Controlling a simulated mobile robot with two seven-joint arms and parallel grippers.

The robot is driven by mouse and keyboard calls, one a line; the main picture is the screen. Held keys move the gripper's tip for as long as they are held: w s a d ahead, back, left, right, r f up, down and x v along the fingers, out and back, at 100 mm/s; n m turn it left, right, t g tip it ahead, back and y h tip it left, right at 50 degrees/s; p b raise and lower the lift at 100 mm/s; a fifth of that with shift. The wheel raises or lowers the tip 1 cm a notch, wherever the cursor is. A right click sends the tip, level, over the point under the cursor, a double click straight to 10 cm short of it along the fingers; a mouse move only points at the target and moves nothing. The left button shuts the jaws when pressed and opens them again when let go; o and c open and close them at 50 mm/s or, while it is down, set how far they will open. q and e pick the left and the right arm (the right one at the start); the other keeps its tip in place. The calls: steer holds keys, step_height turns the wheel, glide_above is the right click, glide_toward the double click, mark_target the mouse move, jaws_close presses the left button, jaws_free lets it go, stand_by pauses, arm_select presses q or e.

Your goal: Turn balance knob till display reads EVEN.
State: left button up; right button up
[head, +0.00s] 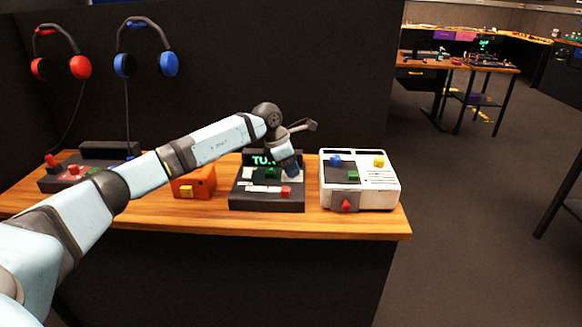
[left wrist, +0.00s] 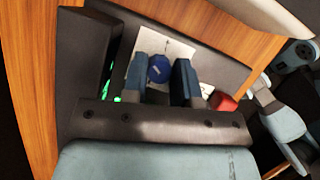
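The dark panel (head: 238,200) stands on the wooden desk. Its display (head: 262,160) shows green letters beginning "TU"; my left wrist hides the rest. The round blue knob (left wrist: 160,69) shows in the left wrist view, on a white plate on the panel. My left gripper (head: 292,171) points down at the panel's right side. In the left wrist view my left gripper (left wrist: 168,80) has its fingers apart, one on each side of the knob. I see a gap by the right finger; contact with the left finger is unclear. My right gripper is not in view.
The panel also has a green button (head: 270,174) and a red button (head: 286,191). A white box (head: 388,197) with coloured buttons stands to the right, an orange box (head: 204,182) to the left. Headphones (head: 145,48) hang on the dark wall behind.

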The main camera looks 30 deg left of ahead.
arm_select(q)
steer(key=o, duration=0.4)
steer(key=shift+c, duration=0.2)
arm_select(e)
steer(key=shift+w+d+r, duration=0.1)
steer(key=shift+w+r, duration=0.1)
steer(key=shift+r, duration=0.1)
arm_select(q)
steer(key=shift+r, duration=0.1)
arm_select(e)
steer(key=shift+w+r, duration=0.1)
arm_select(q)
steer(key=p+v, duration=0.2)
steer(key=v, duration=1.1)
steer(key=shift+r, duration=0.35)
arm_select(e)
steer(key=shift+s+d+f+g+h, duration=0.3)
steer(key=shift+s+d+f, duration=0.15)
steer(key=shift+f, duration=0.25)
arm_select(q)
steer(key=shift+s, duration=0.1)
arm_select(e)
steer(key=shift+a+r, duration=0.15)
